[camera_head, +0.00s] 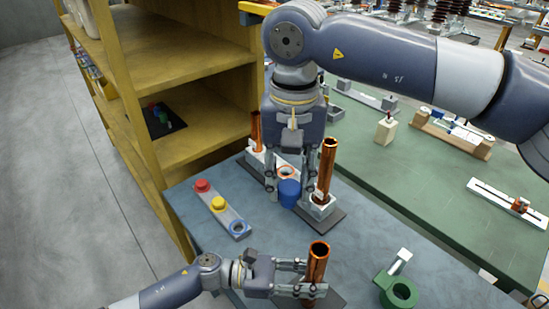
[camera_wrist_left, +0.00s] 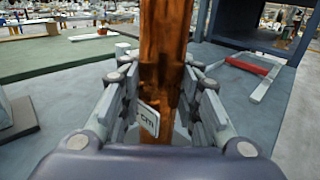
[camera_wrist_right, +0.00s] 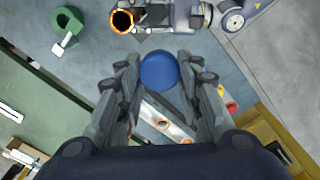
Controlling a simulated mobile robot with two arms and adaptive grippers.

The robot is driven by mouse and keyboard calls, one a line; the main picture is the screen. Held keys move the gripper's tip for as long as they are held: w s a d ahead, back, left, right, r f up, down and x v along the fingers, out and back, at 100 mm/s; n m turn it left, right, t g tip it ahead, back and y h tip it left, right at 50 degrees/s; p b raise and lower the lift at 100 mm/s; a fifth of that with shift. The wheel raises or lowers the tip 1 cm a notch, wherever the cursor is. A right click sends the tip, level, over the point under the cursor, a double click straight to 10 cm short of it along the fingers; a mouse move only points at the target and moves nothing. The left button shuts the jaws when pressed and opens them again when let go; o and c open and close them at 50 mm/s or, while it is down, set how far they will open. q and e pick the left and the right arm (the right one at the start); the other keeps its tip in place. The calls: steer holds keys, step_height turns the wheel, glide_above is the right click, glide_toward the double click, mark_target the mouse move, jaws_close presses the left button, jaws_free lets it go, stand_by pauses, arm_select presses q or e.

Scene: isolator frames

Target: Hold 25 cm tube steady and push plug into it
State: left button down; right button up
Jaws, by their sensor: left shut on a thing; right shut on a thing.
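My left gripper (camera_head: 302,282) is shut around a copper tube (camera_head: 317,264), which stands upright with its open top facing up. In the left wrist view the tube (camera_wrist_left: 163,50) fills the gap between the fingers, and a tag ending in "cm" (camera_wrist_left: 148,119) shows on it. My right gripper (camera_head: 290,190) points down and is shut on a blue plug (camera_head: 289,194). In the right wrist view the blue plug (camera_wrist_right: 160,70) sits between the fingertips. The plug is apart from the held tube, whose open top (camera_wrist_right: 122,20) shows there too.
A rack holds two other upright copper tubes (camera_head: 327,165) (camera_head: 256,128) beside my right gripper. A grey holder (camera_head: 222,210) carries a red plug (camera_head: 202,186) and a yellow plug (camera_head: 218,203), with one empty place. A green ring piece (camera_head: 400,291) lies at right. Wooden shelves (camera_head: 185,90) stand at left.

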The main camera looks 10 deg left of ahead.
steer(key=s+d+f+n, duration=0.1)
steer(key=s+d+n, duration=0.1)
steer(key=d+n, duration=0.3)
steer(key=shift+s+d, duration=0.3)
steer(key=shift+d, duration=0.55)
steer(key=shift+f, duration=0.1)
steer(key=shift+f, duration=2.9)
steer(key=shift+f, duration=1.9)
steer(key=o, duration=0.9)
steer(key=shift+o, duration=0.2)
step_height(320, 180, up, 12)
